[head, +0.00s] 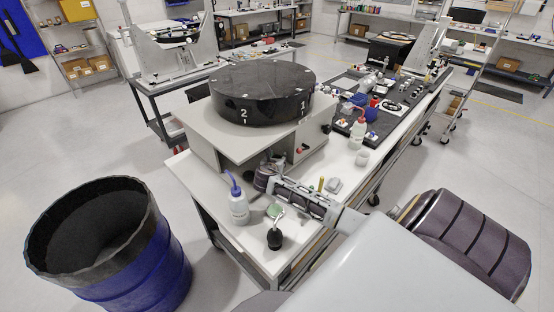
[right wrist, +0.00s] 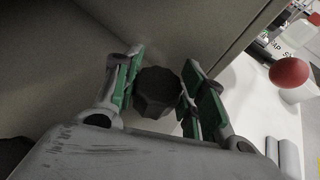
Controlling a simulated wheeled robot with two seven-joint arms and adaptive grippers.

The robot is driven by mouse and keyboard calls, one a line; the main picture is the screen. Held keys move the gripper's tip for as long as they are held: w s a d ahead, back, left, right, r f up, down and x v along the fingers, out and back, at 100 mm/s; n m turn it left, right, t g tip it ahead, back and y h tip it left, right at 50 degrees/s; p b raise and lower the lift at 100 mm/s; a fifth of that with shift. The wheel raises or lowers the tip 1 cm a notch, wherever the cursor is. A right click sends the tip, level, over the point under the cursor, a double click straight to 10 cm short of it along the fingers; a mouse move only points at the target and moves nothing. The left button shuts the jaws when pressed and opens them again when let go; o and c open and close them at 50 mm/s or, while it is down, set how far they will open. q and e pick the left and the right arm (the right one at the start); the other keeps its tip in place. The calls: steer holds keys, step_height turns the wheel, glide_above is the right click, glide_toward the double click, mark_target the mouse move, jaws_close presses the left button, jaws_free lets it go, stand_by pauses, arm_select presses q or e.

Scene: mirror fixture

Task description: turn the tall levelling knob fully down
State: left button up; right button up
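The dark, scalloped levelling knob (right wrist: 157,92) is in the middle of the right wrist view, close to the pale fixture wall. My right gripper (right wrist: 160,76) is open, with its green-padded fingers on either side of the knob. Narrow gaps seem to show between pads and knob. In the head view my right gripper (head: 268,174) reaches in from the lower right to below the front edge of the grey fixture (head: 190,112), which carries a round black mirror blank (head: 262,92). The gripper mostly hides the knob there. My left gripper is not in view.
A blue-capped wash bottle (head: 238,206), a green item (head: 274,211) and a black bulb (head: 274,238) stand near the gripper on the white bench. A red ball knob (right wrist: 289,72) is to the right. A blue drum (head: 150,265) stands on the floor left.

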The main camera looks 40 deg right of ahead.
steer(key=c, duration=0.3)
steer(key=shift+c, duration=0.2)
steer(key=shift+m, duration=0.3)
steer(key=shift+m+g+h, duration=1)
steer(key=shift+m+g, duration=0.8)
steer(key=shift+g, duration=0.4)
steer(key=o, duration=1)
steer(key=shift+o, duration=0.2)
steer(key=shift+n+t, duration=0.5)
steer(key=shift+t, duration=0.1)
